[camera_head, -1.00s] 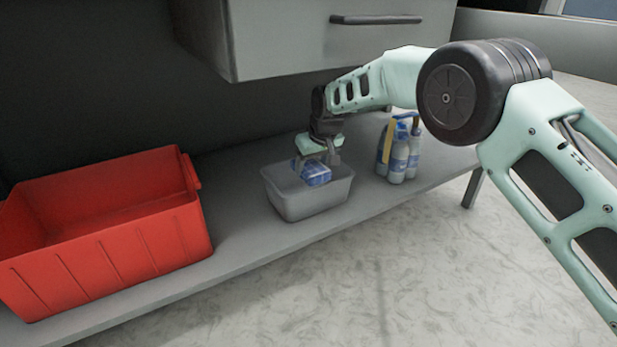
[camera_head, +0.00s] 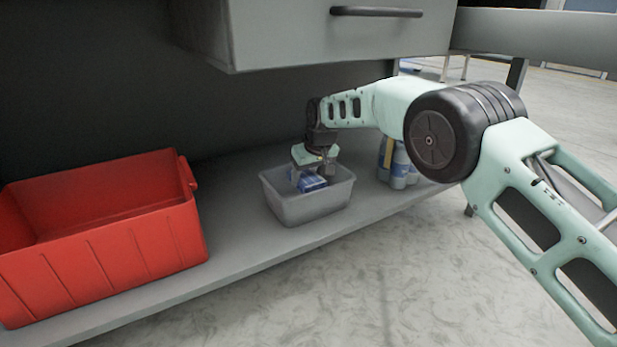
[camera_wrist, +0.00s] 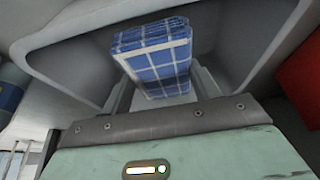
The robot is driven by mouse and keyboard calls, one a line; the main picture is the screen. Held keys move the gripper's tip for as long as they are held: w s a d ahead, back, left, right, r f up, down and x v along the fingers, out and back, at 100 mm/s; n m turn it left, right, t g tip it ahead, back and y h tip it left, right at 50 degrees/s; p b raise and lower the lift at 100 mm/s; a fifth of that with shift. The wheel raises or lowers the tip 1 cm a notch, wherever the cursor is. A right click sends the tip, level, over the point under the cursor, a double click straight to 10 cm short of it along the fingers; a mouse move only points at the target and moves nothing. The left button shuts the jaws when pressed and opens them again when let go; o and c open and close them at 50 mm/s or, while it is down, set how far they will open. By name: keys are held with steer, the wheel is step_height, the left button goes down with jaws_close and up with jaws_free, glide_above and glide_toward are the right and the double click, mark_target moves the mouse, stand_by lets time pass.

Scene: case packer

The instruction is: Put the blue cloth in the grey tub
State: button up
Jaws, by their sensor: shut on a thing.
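The blue cloth (camera_head: 312,184), a folded blue block with white check lines, is between the fingers of my gripper (camera_head: 314,176). The cloth also shows in the wrist view (camera_wrist: 155,60), held upright in front of the palm. The grey tub (camera_head: 305,208) stands on the shelf. My gripper is shut on the cloth, with its fingers and the cloth down inside the tub's opening. The tub's rim and walls surround the cloth in the wrist view (camera_wrist: 75,62). I cannot tell whether the cloth touches the tub's floor.
A large red crate (camera_head: 110,245) stands left of the tub. Several blue and white bottles (camera_head: 399,166) stand to its right, partly behind my arm. A drawer cabinet (camera_head: 340,45) hangs above the shelf (camera_head: 235,255). Bare shelf lies between crate and tub.

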steer(key=shift+f, duration=0.15)
steer(key=shift+f+p, duration=0.4)
steer(key=shift+f, duration=0.05)
steer(key=o, duration=1.1)
steer(key=shift+c, duration=0.2)
